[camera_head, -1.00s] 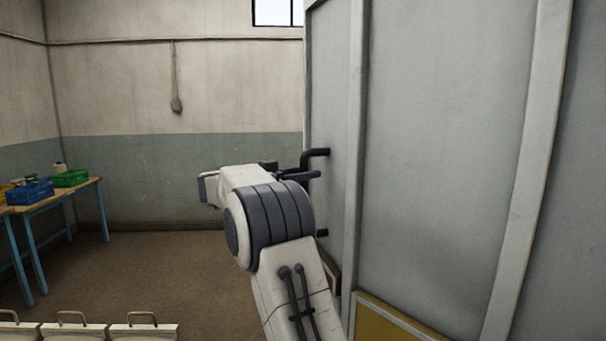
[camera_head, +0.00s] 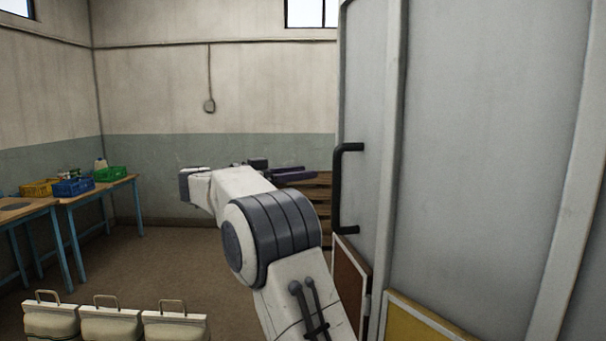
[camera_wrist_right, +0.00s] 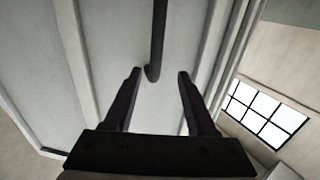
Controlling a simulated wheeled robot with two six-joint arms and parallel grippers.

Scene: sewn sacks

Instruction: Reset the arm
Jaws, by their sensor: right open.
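My right arm comes up from the bottom of the head view, and its gripper (camera_head: 290,173) reaches away from me, left of the grey door's black handle (camera_head: 343,188). In the right wrist view the two dark fingers of my right gripper (camera_wrist_right: 158,77) are spread apart with nothing between them. The handle's end (camera_wrist_right: 154,70) shows beyond and between the fingertips in that view, apart from them as far as I can tell. The grey door (camera_head: 470,150) fills the right side of the head view. My left gripper is in neither view.
Three white sacks with handles (camera_head: 112,325) stand at the bottom left. Blue-legged tables (camera_head: 125,183) at the left hold yellow, blue and green crates (camera_head: 73,187). Wooden slats (camera_head: 322,200) show behind the gripper. The floor (camera_head: 170,265) between is clear.

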